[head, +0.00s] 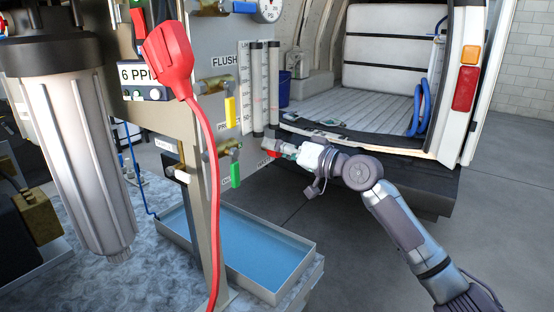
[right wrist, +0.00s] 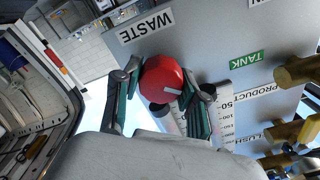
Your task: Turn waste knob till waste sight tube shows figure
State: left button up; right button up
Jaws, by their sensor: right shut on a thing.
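The red waste knob (right wrist: 162,78) sits on the grey panel beside the "WASTE" label (right wrist: 146,26). A white pointer mark on its face points to the lower right in the right wrist view. My right gripper (right wrist: 161,85) has its two green-padded fingers on either side of the knob, shut on it. In the head view the knob (head: 270,154) is a small red patch at my right gripper (head: 282,151). Two sight tubes (head: 257,90) (head: 274,85) stand beside a scale above it; their levels are too small to read. My left gripper is out of view.
A red plug (head: 167,58) with a hanging cable is in front of the panel. Yellow (head: 230,111) and green (head: 236,174) valve handles are left of the knob. A tray of blue water (head: 245,248) lies below. An open van (head: 390,85) stands behind; floor at right is clear.

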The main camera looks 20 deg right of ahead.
jog(key=shift+f+n+b, duration=0.1)
jog(key=shift+n+b, duration=1.15)
jog(key=shift+n, duration=0.15)
jog(key=o, duration=1.1)
jog(key=shift+o, duration=0.2)
jog(key=v, duration=1.2)
jog(key=shift+w+d, duration=0.1)
